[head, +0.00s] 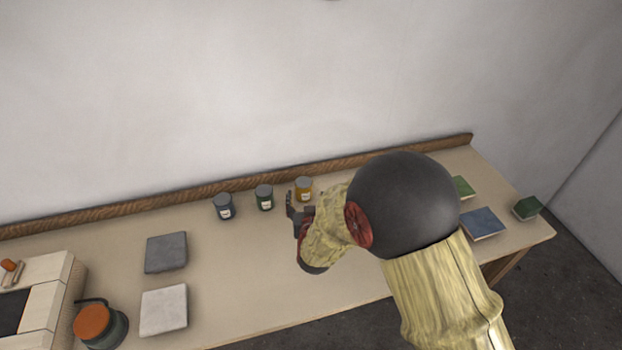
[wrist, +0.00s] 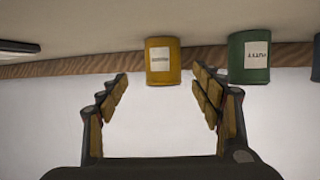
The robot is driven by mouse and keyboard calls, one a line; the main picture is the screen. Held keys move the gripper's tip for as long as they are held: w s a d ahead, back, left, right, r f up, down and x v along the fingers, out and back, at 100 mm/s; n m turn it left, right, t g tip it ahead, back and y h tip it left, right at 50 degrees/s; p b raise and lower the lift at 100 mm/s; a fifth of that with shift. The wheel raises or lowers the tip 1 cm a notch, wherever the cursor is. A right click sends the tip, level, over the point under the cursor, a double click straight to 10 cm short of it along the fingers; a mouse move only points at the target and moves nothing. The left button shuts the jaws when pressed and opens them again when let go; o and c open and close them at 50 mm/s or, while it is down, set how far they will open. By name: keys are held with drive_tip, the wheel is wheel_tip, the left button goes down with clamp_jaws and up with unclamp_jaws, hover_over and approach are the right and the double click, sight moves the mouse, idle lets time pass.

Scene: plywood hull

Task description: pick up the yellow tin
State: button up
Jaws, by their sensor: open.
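The yellow tin (head: 303,189) stands upright near the back of the table, with a grey lid and a white label. In the wrist view, which is upside down, the yellow tin (wrist: 162,61) appears between the two fingertips and a little beyond them. My gripper (head: 295,207) is open and empty in front of the tin. In the wrist view my gripper (wrist: 160,76) has its fingers spread wider than the tin, with a gap on each side. My arm covers part of the table to the right.
A green tin (head: 264,197) stands just left of the yellow one, and a dark blue-grey tin (head: 223,206) further left. A wooden ledge (head: 130,205) runs behind them. Grey (head: 166,253) and white (head: 163,310) slabs lie at left. A blue slab (head: 482,223) lies at right.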

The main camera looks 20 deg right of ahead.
sight(304, 193)
drive_tip(key=b+x, duration=0.1)
drive_tip(key=x, duration=0.2)
drive_tip(key=b+x, duration=0.1)
drive_tip(key=x, duration=0.2)
drive_tip(key=shift+a+f, duration=0.1)
drive_tip(key=shift+a, duration=0.1)
drive_tip(key=shift+w+d+f, duration=0.1)
drive_tip(key=shift+w, duration=0.55)
drive_tip(key=c, duration=1.4)
